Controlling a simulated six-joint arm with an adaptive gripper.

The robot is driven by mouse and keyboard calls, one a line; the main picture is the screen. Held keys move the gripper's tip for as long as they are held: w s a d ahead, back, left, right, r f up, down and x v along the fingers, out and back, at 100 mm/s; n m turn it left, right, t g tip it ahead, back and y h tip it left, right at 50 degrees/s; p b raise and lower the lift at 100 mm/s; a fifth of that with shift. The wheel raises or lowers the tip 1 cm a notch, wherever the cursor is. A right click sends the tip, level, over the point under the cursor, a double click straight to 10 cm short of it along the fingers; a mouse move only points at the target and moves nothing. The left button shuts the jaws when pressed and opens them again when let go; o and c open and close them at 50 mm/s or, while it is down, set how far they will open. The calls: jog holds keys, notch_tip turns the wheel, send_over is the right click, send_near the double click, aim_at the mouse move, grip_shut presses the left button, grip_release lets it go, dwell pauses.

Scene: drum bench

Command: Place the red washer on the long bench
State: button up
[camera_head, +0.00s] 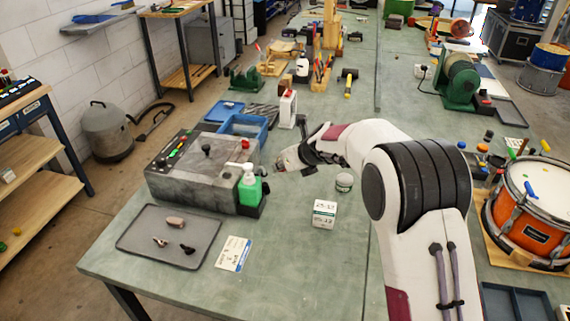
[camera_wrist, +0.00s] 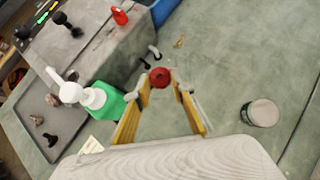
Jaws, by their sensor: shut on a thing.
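The red washer (camera_wrist: 160,77) is between my gripper's fingertips in the wrist view, and the yellow fingers are shut on it. In the head view my gripper (camera_head: 308,165) is over the long bench (camera_head: 290,285), right of the grey control box; the washer cannot be made out there. The bare bench top (camera_wrist: 225,65) shows around and beyond the fingers in the wrist view. I cannot tell how high the washer is above it.
The grey control box (camera_head: 195,190), green bottle (camera_head: 249,187) and blue bin (camera_head: 240,126) stand to the left. A small round tin (camera_head: 344,182) and a white labelled box (camera_head: 324,213) stand nearby. A grey tray (camera_head: 140,239) lies front left.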

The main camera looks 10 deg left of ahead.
jog(key=shift+d, duration=0.1)
jog(key=s+d+r+m+t+h, duration=0.1)
jog(key=d+m, duration=0.1)
jog(key=d, duration=0.6)
jog(key=s+d+r+m+h, duration=0.1)
jog(key=s+d+m+h, duration=0.1)
jog(key=d, duration=0.6)
jog(key=s+d+r+m+t+h, duration=0.1)
jog(key=d+m, duration=0.1)
jog(key=d, duration=0.6)
jog(key=s+d+m+h, duration=0.2)
jog(key=s+d+m, duration=0.1)
jog(key=s+d, duration=0.4)
jog(key=s+d+r+m+h, duration=0.1)
jog(key=s+d+m+h, duration=0.2)
jog(key=s+d, duration=0.4)
jog(key=d, duration=0.5)
jog(key=shift+s+d, duration=0.25)
jog(key=shift+d, duration=0.15)
jog(key=shift+d, duration=0.1)
